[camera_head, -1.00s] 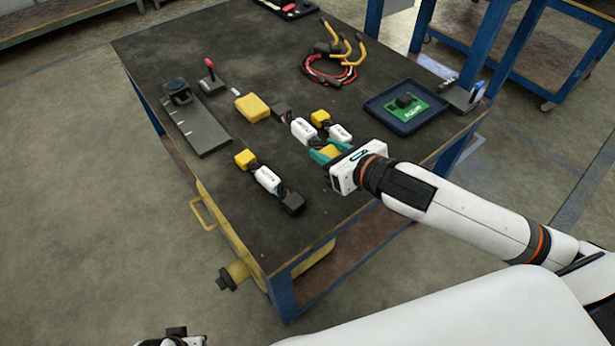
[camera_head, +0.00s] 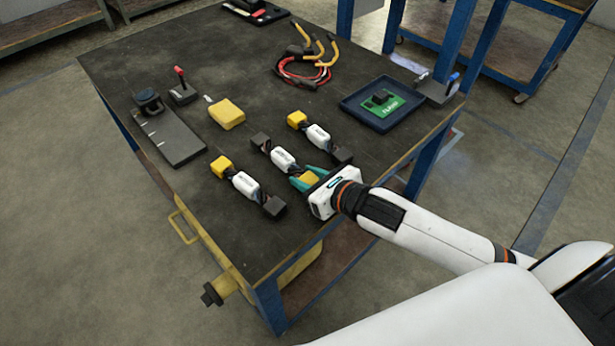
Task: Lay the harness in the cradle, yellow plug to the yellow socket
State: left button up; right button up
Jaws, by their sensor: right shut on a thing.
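Three similar harnesses lie roughly side by side, each with a yellow plug, a white labelled middle and a black plug. My right gripper (camera_head: 309,179) is shut on the yellow plug of the middle harness (camera_head: 284,160), whose black end points away to the upper left. I cannot tell if this harness touches the table. The left harness (camera_head: 245,184) and the right harness (camera_head: 318,134) lie on the table with yellow plugs at the far left end. I cannot make out a cradle with a yellow socket for certain. My left gripper is not in view.
The dark table (camera_head: 240,58) also holds a yellow block (camera_head: 227,113), a grey plate (camera_head: 173,139), a red-handled switch (camera_head: 182,91), red and yellow cables (camera_head: 306,68) and a blue tray (camera_head: 371,116) with a green board (camera_head: 383,105). The table's left front is clear.

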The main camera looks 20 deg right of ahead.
jog(key=shift+f, duration=0.1)
jog(key=o, duration=1)
jog(key=shift+o, duration=0.2)
